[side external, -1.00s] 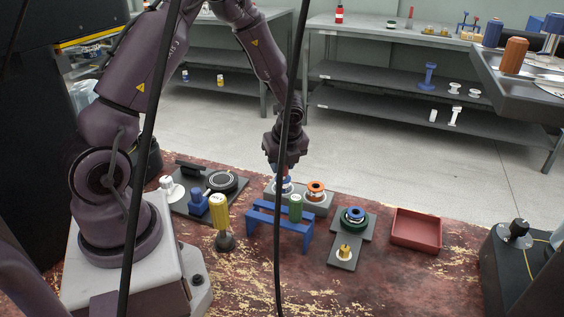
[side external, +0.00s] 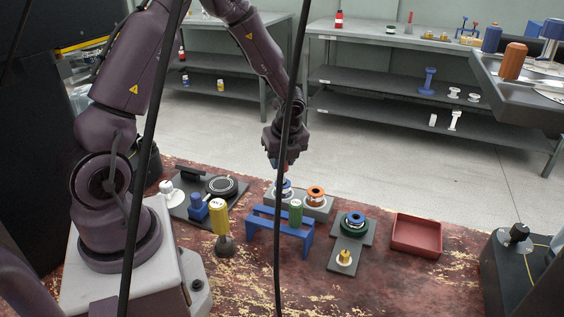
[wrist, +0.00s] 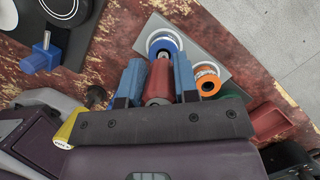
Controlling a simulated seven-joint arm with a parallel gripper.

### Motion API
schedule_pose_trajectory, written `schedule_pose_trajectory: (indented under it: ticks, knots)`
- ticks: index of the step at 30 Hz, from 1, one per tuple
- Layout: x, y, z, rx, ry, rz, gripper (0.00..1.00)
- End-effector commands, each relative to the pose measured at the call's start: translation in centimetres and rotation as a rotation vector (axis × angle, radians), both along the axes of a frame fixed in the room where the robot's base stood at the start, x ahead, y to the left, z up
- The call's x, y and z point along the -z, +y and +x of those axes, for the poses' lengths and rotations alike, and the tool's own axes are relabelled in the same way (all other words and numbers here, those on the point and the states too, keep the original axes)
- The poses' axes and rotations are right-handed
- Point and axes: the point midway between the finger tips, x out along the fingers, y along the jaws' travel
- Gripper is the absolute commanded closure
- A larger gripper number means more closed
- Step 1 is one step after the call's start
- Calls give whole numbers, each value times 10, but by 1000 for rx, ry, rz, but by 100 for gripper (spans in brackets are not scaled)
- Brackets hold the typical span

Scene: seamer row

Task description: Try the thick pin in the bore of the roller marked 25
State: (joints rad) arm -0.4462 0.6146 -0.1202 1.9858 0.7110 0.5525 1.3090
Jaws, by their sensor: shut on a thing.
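My gripper (side external: 282,162) is above the left end of a grey block, shut on a red-handled pin. The red handle (wrist: 159,80) shows between the blue fingers in the wrist view. A blue-topped roller (wrist: 163,46) sits on the block just beyond the held pin; an orange roller (side external: 316,193) sits to its right. A green roller with a blue centre (side external: 353,221) lies on a separate plate. The roller numbers are unreadable. A green-handled pin (side external: 295,210) stands at the blue rack (side external: 280,232). The pin's lower end is hidden, and I cannot tell which pin is thick.
A yellow-handled tool (side external: 220,217) stands in front of the rack's left side. A red tray (side external: 416,235) is at the right. A dark fixture plate (side external: 188,208) with blue and white parts is at the left. Black cables hang across the view.

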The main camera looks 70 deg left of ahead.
Motion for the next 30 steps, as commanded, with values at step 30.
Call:
schedule_pose_trajectory:
  ticks: [30]
  knots:
    - [-27, -2, 2, 7, -2, 0, 92]
